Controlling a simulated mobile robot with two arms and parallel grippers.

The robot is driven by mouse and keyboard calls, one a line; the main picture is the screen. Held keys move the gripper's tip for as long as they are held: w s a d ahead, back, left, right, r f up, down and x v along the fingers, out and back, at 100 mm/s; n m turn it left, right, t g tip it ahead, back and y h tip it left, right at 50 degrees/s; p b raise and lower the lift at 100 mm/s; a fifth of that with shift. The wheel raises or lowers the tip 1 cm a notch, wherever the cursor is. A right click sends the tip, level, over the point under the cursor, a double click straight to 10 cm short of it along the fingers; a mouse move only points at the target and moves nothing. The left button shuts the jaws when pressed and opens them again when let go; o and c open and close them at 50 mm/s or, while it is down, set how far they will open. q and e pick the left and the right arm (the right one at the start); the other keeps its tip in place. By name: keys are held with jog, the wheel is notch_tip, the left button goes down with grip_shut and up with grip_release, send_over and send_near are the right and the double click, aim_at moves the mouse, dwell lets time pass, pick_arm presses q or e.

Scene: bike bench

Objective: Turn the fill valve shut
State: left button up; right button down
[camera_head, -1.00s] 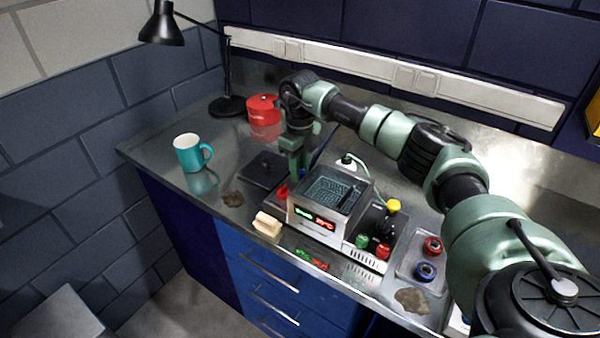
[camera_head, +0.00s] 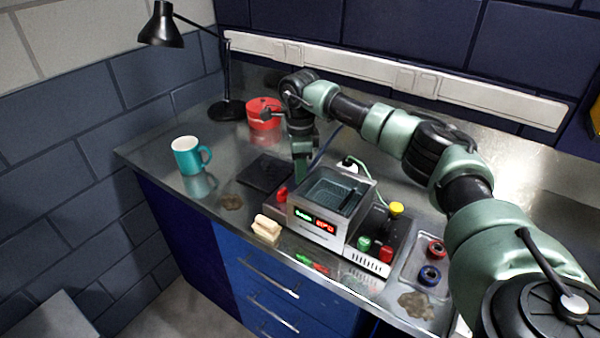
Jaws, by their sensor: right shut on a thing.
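A metal bath unit (camera_head: 318,225) with a lit green and red display stands on the bench, its open basin (camera_head: 335,190) facing up. My right gripper (camera_head: 301,178) points down at the basin's back left corner. It is shut on a part there that I take to be the fill valve; the fingers and the basin wall hide that part, so its angle cannot be told. A red knob (camera_head: 281,194) shows just left of the fingers, on the unit's left side. My left gripper is not in view.
Green (camera_head: 363,243), red (camera_head: 386,254) and yellow (camera_head: 396,208) caps stand right of the basin, near a tray (camera_head: 405,265) with red and blue rings. A teal mug (camera_head: 188,156), red canister (camera_head: 264,114), lamp (camera_head: 228,108) and beige block (camera_head: 266,229) stand to the left.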

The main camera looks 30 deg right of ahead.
jog(key=shift+r+n, duration=0.1)
jog(key=shift+n, duration=0.2)
jog(key=c, duration=1.1)
grip_release()
jog(key=shift+w+r, duration=0.1)
jog(key=shift+r, duration=0.3)
notch_tip(320, 180, up, 7)
jog(key=shift+b, duration=0.95)
